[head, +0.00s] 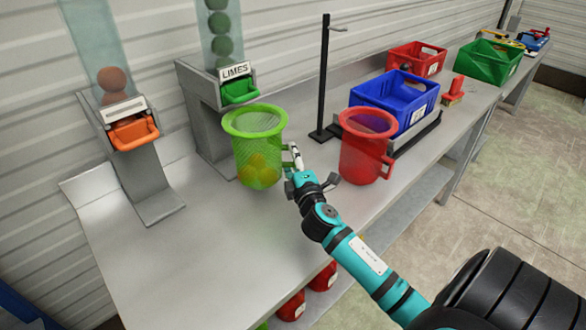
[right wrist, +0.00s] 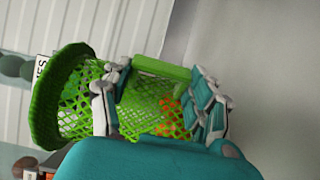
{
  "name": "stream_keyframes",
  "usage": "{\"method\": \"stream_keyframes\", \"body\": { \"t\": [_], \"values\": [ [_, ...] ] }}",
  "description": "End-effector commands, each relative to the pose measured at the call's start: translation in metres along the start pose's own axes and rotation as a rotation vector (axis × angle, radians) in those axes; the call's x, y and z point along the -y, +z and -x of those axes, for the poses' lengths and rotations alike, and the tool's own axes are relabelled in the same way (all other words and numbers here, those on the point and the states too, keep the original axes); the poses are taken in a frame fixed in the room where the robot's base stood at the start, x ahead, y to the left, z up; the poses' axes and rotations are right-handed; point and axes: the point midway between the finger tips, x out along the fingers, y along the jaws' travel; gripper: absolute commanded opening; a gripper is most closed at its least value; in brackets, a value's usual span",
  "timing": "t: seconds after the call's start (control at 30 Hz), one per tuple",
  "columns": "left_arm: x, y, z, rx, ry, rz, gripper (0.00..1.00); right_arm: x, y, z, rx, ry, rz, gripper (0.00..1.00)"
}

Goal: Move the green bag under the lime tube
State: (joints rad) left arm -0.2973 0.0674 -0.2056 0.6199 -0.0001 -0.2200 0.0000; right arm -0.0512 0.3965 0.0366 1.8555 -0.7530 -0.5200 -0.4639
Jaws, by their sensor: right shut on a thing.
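The green bag (head: 257,148) is a mesh basket shape with a wide rim and a side handle. Orange-yellow fruit shows through its lower mesh. My right gripper (head: 298,172) is shut on the bag's handle at its right side. In the right wrist view the green bag (right wrist: 75,105) lies across the picture, with the gripper (right wrist: 160,105) around its handle. The lime tube (head: 221,32) is clear, holds several green limes and ends in a green chute (head: 239,91) under a LIMES label. The bag is in front of and below this chute. My left gripper does not show.
An orange-fruit tube (head: 110,72) with an orange chute (head: 134,131) stands at the left. A red mesh bag (head: 366,150) stands right of my gripper, near a black pole (head: 323,80). A blue crate (head: 394,98) is behind it. The table's front left (head: 180,265) is clear.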

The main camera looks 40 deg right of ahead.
Motion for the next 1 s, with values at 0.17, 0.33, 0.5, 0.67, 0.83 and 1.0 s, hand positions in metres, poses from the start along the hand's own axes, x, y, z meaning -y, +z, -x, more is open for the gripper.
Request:
{"method": "stream_keyframes", "body": {
  "t": [0.17,0.33,0.5,0.67,0.83,1.0],
  "values": [
    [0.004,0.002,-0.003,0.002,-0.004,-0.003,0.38,0.022,0.001,-0.001,0.002,-0.004,-0.002,0.29],
    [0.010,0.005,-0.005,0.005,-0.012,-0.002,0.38,0.035,0.000,-0.001,0.000,0.000,-0.001,0.29],
    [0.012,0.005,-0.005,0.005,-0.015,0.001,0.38,0.035,0.000,-0.001,0.000,0.001,-0.001,0.29],
    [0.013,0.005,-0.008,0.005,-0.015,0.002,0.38,0.039,0.000,-0.001,0.000,0.001,0.000,0.29],
    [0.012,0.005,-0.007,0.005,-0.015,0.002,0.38,0.038,0.001,-0.001,0.000,-0.002,0.001,0.79],
    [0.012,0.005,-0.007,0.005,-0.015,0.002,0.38,0.038,0.001,-0.001,0.000,-0.002,0.001,0.82]
  ]
}}
